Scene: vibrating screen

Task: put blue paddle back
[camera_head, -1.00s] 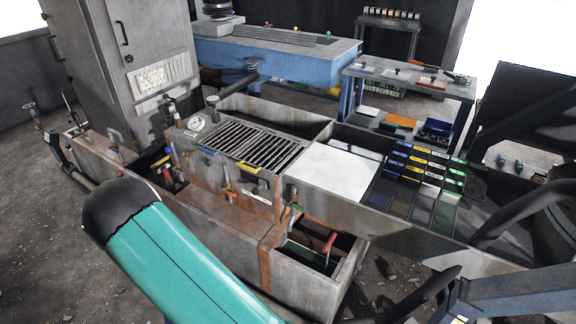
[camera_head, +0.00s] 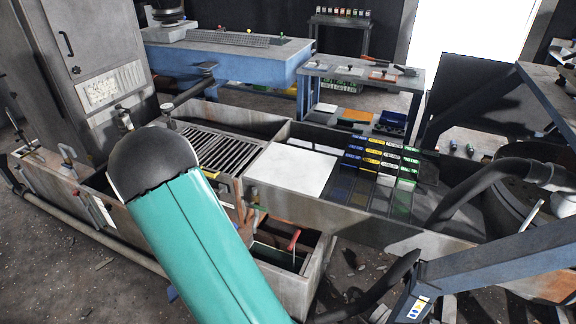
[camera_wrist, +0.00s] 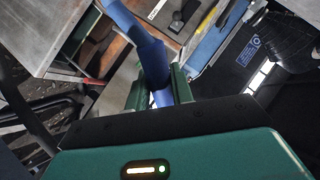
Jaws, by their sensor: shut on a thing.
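The blue paddle (camera_wrist: 152,58) shows in the wrist view between the green fingers of my gripper (camera_wrist: 158,90). The gripper is shut on it. The paddle's blue shaft runs up and left out of the picture, and a narrower blue part shows between the fingers. The far end of the paddle is cut off by the top edge. In the head view my teal arm link crosses the lower middle, and neither the gripper nor the paddle can be made out.
A rusty metal box (camera_head: 290,285) with a red-handled tool (camera_head: 294,240) stands right of my arm. Behind are a slotted grate (camera_head: 210,150), a white panel (camera_head: 290,169) and a rack of coloured labels (camera_head: 375,155). A black hose (camera_head: 480,190) and blue frame (camera_head: 500,255) stand at right.

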